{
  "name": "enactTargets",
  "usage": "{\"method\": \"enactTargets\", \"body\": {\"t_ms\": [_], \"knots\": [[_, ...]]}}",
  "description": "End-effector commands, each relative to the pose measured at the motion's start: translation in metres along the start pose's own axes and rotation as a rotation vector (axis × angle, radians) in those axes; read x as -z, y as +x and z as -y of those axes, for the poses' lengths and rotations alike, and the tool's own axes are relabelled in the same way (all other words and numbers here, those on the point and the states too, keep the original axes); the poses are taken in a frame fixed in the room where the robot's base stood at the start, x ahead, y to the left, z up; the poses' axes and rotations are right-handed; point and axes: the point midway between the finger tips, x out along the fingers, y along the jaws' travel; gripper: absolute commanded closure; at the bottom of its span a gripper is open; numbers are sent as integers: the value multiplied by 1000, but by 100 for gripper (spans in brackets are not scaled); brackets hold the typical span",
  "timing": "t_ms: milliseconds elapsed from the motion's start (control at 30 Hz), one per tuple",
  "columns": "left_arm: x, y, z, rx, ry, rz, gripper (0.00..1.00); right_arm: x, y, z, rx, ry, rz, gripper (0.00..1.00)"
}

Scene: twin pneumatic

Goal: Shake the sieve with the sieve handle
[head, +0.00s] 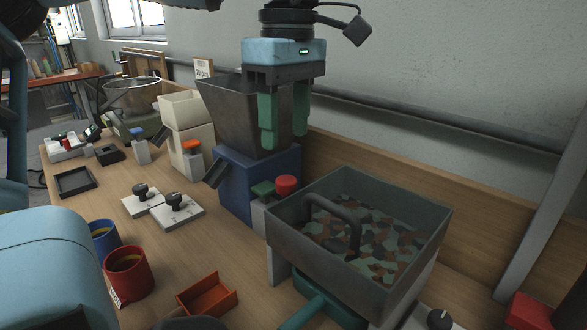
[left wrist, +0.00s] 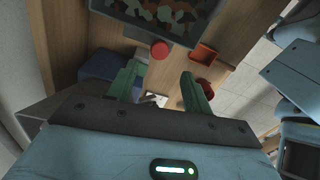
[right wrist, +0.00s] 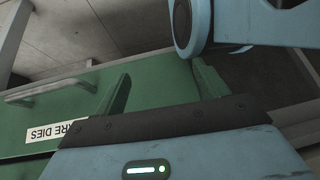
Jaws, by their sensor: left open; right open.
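The sieve (head: 425,235) is a grey square tray on the bench at the right of the head view, with green, brown and dark flat pieces inside. Its dark arched sieve handle (head: 345,212) rises from the near left part. My left gripper (head: 284,140) hangs open and empty with its green fingers down, left of and above the sieve, in front of the grey hopper. The left wrist view shows the open fingers (left wrist: 158,85) and part of the sieve (left wrist: 165,40) at the top. My right gripper (right wrist: 160,80) is open, near a green cabinet, away from the sieve.
A blue machine (head: 240,185) with a grey hopper (head: 230,110) stands left of the sieve, beside a red button (head: 286,185). An orange tray (head: 207,296) and red (head: 128,277) and blue (head: 104,240) cups sit at the front. A green cabinet (right wrist: 60,110) is close to my right gripper.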

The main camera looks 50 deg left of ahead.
Motion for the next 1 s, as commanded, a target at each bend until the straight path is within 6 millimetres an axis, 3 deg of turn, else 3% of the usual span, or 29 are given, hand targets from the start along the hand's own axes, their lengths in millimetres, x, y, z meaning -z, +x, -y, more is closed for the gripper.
{"method": "enactTargets", "body": {"t_ms": [233, 500, 933, 1000], "knots": [[0, 32, 0, 4, 0, 1, 50, -9, 3, 1, 2, 1, 14, 27], [0, 67, 0, 3, 0, 1, 50, -4, 8, -1, 0, -1, 2, 27], [0, 77, 0, 1, -1, 2, 50, 2, 12, -2, -2, -4, -11, 27], [0, 77, 0, 1, -1, 2, 58, 2, 11, -2, -2, -3, -10, 27]]}}
